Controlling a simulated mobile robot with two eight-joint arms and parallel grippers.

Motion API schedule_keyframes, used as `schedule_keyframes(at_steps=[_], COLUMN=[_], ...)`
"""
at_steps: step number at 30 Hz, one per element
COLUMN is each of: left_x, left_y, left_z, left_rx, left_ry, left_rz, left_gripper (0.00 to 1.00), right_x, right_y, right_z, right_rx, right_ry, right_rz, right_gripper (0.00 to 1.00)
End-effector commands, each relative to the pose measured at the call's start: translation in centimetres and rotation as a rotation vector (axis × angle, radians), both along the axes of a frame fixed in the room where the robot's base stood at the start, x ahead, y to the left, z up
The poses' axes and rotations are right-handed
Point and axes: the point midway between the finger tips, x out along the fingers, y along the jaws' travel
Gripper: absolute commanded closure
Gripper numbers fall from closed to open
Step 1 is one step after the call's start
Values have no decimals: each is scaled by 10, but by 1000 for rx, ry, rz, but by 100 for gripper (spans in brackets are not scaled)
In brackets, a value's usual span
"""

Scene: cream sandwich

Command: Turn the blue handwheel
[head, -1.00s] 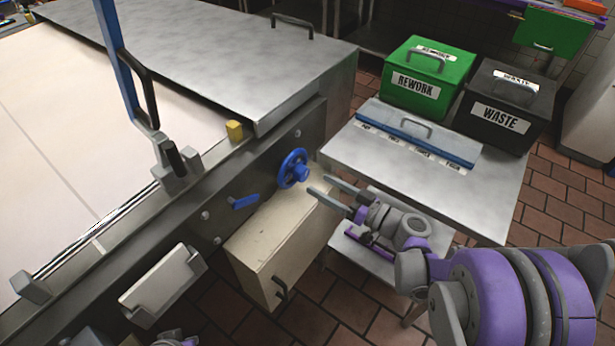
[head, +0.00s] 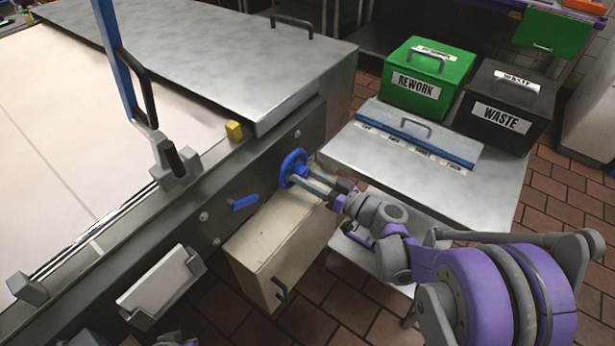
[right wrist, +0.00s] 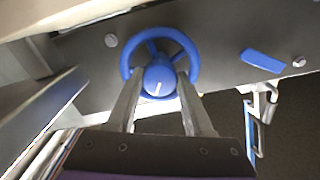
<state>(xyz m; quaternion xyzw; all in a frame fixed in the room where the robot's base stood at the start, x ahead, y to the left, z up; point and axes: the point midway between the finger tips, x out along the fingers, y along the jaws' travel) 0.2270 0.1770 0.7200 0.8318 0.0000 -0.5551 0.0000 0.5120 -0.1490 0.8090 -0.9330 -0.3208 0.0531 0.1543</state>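The blue handwheel (head: 293,162) is mounted on the dark side panel of the machine, with a protruding hub at its centre. In the right wrist view the handwheel (right wrist: 160,42) faces me, its round rim and spokes behind the hub. My right gripper (head: 300,180) is at the wheel. In the right wrist view its two fingers (right wrist: 160,88) stand apart, one on each side of the hub. I cannot tell whether they touch the hub. The lower part of the rim is partly hidden by the fingers and hub.
A blue lever (head: 243,202) sits left of the wheel on the panel. A beige box (head: 262,250) with a black handle is just below. A steel side table (head: 480,205) stands to the right, bearing a green REWORK bin (head: 428,75) and a black WASTE bin (head: 507,105).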

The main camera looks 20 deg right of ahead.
Motion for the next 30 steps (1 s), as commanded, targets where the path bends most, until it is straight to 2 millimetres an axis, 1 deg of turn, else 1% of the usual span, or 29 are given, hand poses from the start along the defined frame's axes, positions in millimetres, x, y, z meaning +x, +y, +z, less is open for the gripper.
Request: schedule_keyframes(at_steps=[1,3,5,11,17,23,30], left_x=[0,0,0,0,0,0,0], left_y=[0,0,0,0,0,0,0], left_z=[0,0,0,0,1,2,4], left_rx=[0,0,0,0,0,0,0], left_ry=[0,0,0,0,0,-1,-1], left_rz=[0,0,0,0,0,0,0], left_gripper=[100,100,100,100,100,100,100], right_x=[0,0,0,0,0,0,0], right_y=[0,0,0,0,0,0,0], right_z=[0,0,0,0,0,0,0], right_rx=[0,0,0,8,58,165,341], right_ry=[0,0,0,6,45,129,266], right_rz=[0,0,0,0,0,0,0], right_gripper=[78,90,100,100,100,100,100])
